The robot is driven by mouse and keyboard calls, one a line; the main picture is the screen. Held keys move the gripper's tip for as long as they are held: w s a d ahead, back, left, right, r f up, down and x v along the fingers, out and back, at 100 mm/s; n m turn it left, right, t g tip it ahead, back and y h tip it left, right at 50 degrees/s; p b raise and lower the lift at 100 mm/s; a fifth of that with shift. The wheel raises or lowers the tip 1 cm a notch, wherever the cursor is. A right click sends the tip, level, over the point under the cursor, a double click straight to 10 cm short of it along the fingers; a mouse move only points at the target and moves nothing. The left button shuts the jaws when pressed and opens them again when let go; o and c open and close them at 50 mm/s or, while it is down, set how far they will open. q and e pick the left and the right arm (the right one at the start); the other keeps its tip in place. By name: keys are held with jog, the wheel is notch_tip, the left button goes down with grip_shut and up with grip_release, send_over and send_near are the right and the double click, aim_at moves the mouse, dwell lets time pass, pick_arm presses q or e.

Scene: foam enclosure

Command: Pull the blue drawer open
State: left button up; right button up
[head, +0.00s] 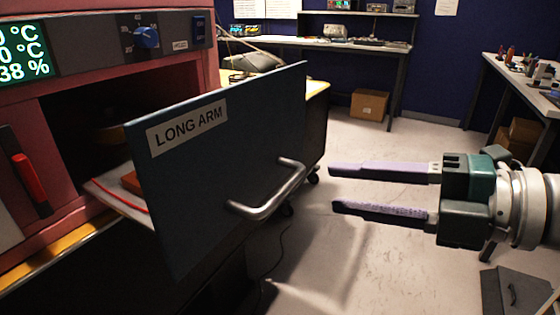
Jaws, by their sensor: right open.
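The blue drawer (215,215) stands pulled out of the pink cabinet, with its dark blue front labelled "LONG ARM". Its tray (118,201) shows behind the front, with something orange and a red cord on it. A metal bar handle (268,203) is fixed to the lower right part of the front. My right gripper (335,188) is open and empty, to the right of the handle and apart from it. Its two pale purple fingers point left towards the drawer. My left gripper is not in view.
The pink cabinet (95,75) has a display, a blue knob and a red handle (30,177). Workbenches stand at the back and right. A cardboard box (369,104) lies under the back bench. The floor (350,265) right of the drawer is mostly clear.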

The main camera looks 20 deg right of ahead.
jog(key=shift+v, duration=0.9)
jog(key=d+r+m+h+p, duration=0.4)
jog(key=m+h+p, duration=0.5)
jog(key=m, duration=0.6)
jog(key=s+a+m+g+p, duration=0.3)
jog(key=s+a+m+g, duration=0.1)
jog(key=s, duration=0.4)
jog(key=s+a+m+g+p, duration=0.2)
jog(key=s+a+m+g, duration=0.1)
jog(key=s+m+g, duration=0.3)
notch_tip(320, 180, up, 38)
jog(key=s+n+t+p, duration=0.1)
jog(key=p, duration=3.6)
jog(key=shift+s+n, duration=0.3)
jog(key=shift+s, duration=0.05)
